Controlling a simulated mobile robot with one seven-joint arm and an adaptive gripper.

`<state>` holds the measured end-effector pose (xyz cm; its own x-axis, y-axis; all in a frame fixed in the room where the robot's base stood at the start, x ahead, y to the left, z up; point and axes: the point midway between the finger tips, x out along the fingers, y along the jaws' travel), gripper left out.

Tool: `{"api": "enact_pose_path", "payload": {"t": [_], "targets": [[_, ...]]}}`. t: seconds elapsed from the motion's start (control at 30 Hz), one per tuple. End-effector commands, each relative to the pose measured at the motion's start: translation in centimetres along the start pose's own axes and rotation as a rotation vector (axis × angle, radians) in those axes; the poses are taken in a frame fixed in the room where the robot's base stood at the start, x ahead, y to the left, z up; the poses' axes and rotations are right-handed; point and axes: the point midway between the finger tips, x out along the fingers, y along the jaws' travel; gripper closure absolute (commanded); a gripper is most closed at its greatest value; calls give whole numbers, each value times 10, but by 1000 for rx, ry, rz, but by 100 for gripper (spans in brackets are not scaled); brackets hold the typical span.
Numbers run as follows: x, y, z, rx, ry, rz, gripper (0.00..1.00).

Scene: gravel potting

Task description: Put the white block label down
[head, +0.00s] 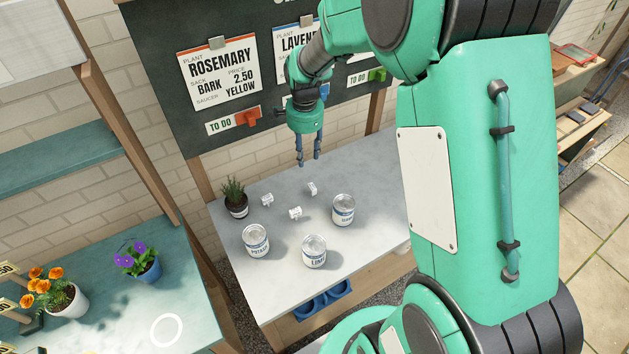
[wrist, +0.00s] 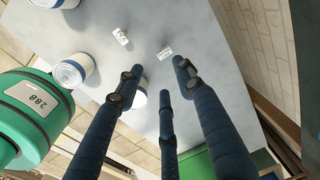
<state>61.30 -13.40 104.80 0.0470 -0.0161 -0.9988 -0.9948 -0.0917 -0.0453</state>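Several small white blocks with dark print lie on the grey table: the left block (head: 267,200), the middle block (head: 295,213) and the right block (head: 311,189). I cannot tell which one is the label. Two blocks also show in the wrist view, one block (wrist: 120,36) and another block (wrist: 165,52). My gripper (head: 308,161) hangs above the back of the table, pointing down. Its blue fingers are apart, with nothing seen held between them. In the wrist view the fingers hide part of the table.
White cans stand on the table: a left can (head: 256,241), a front can (head: 314,251) and a right can (head: 343,210). A potted plant (head: 236,199) stands at the back left. A chalkboard (head: 160,60) with cards rises behind. The table's front left (head: 270,290) is clear.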

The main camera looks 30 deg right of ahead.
Motion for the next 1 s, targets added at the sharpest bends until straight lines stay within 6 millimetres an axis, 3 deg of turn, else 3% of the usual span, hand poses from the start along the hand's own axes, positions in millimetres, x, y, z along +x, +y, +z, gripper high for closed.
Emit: {"api": "enact_pose_path", "payload": {"t": [0.03, 0.2, 0.5, 0.8, 1.0], "targets": [[-22, 5, 8, -55, 7, -22, 63], [-82, 30, 35, -270, 32, -82, 63], [-166, 93, 81, -651, 100, -180, 63], [-220, 170, 121, -1027, 199, -267, 63], [-237, 221, 141, -1258, 276, -312, 63]]}}
